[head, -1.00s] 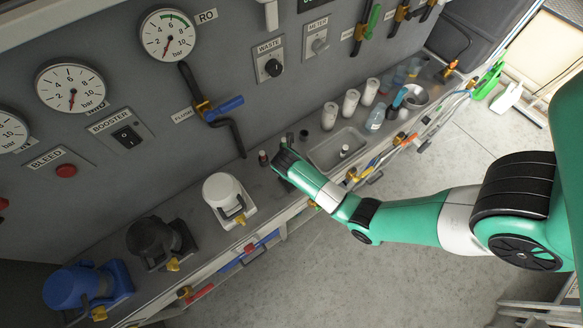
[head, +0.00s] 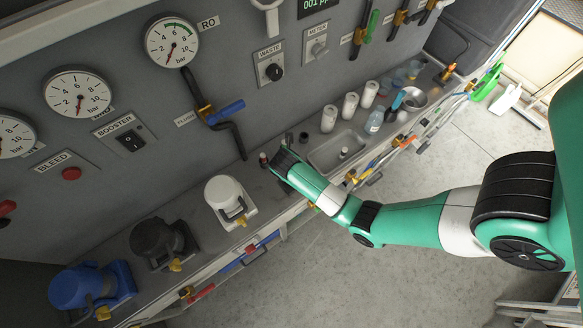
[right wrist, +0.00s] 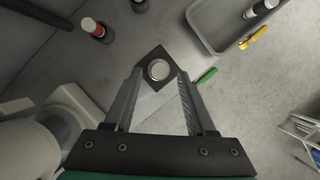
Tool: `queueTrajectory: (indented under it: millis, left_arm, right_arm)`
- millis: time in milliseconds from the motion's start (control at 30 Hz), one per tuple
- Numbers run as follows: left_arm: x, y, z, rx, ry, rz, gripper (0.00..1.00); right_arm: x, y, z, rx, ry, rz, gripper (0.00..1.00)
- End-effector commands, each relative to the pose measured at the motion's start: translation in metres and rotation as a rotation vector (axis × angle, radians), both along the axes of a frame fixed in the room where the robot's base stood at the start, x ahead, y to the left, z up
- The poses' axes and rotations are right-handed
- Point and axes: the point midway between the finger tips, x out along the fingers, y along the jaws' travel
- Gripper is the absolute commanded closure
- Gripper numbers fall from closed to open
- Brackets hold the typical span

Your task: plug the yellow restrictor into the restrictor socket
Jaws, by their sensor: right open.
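My right gripper (right wrist: 158,80) is open in the right wrist view. Between and just beyond its fingertips is a dark square plate with a round silver disc (right wrist: 158,70); I cannot tell whether this is the restrictor socket. In the head view my right gripper (head: 281,165) is over the bench, left of the sink, its fingers partly hidden by the wrist. I cannot clearly pick out the yellow restrictor. A yellow piece (right wrist: 254,38) shows beside the sink in the right wrist view, too small to identify. My left gripper is not in view.
A black bottle with a red band (right wrist: 93,28) stands left of my right gripper. The grey sink (right wrist: 203,30) is at upper right. Several white cylinders (head: 348,105) stand behind the sink.

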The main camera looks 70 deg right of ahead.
Motion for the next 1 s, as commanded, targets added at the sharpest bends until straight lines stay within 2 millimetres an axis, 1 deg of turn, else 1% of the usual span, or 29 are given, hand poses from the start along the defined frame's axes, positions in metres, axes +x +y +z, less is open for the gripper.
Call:
queueTrajectory:
  millis: [33,100,200,300,433,733,833,900,967,1000]
  left_arm:
    - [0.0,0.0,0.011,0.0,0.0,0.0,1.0]
    - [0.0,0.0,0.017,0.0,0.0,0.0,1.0]
    - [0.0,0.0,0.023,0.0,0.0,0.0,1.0]
    - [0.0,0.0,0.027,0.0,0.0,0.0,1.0]
    - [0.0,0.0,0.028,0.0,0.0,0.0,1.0]
    - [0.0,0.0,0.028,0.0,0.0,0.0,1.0]
    - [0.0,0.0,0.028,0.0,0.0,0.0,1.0]
    - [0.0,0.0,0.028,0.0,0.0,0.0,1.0]
    - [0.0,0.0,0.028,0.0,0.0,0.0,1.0]
    - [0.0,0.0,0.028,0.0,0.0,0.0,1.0]
  right_arm:
    - [0.0,0.005,0.018,-0.001,-0.004,0.002,0.44]
    - [-0.001,0.012,0.034,-0.001,-0.005,0.003,0.44]
    - [-0.003,0.02,0.054,-0.001,-0.004,0.002,0.44]
    - [-0.004,0.026,0.068,-0.002,-0.002,0.001,0.44]
    - [-0.005,0.03,0.076,-0.001,-0.001,0.0,0.44]
    - [-0.005,0.031,0.077,-0.001,0.0,0.0,0.44]
    - [-0.004,0.03,0.078,-0.005,-0.004,0.0,0.44]
    - [0.003,0.023,0.085,-0.042,-0.033,0.008,0.44]
    - [0.02,0.009,0.103,-0.118,-0.094,0.027,0.44]
    - [0.034,-0.004,0.122,-0.199,-0.149,0.044,0.44]
